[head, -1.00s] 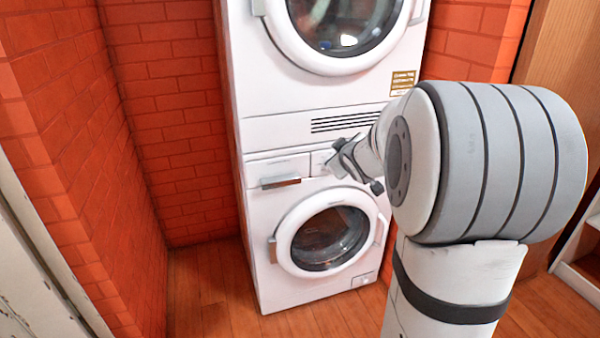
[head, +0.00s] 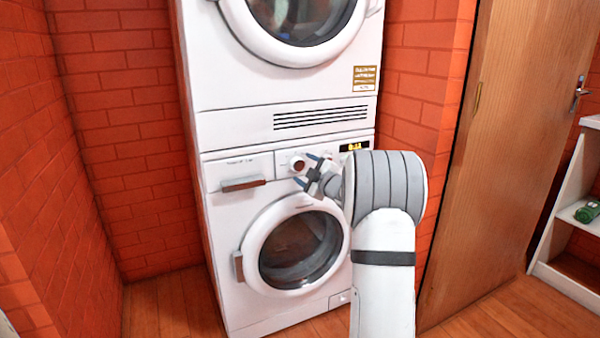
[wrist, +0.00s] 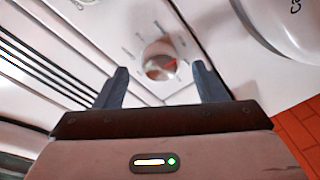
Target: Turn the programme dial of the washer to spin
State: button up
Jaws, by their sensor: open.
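The lower white machine is the washer (head: 222,218), with a round door and a control panel along its top. Its programme dial (head: 297,164) is a small round knob with a brownish face, at the middle of that panel. In the wrist view the dial (wrist: 160,62) lies just beyond the fingertips, between their lines, with small marks around it too blurred to read. My gripper (head: 308,171) is open and empty, right beside the dial on its right in the head view. In the wrist view my gripper (wrist: 161,76) shows both fingers apart, with no clear contact on the dial.
A detergent drawer handle (head: 243,185) sticks out left of the dial. A lit display (head: 354,147) is to its right. The washer door (head: 292,250) bulges below. A second machine (head: 230,90) is stacked above. Brick walls (head: 115,140) flank both; a wooden door (head: 500,150) stands right.

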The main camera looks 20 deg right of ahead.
aim_at(297, 164)
jog(key=shift+w+a, duration=0.2)
jog(key=shift+w, duration=1)
jog(key=c, duration=0.9)
jog(key=shift+a, duration=0.3)
jog(key=shift+c, duration=0.4)
jog(key=shift+d, duration=0.25)
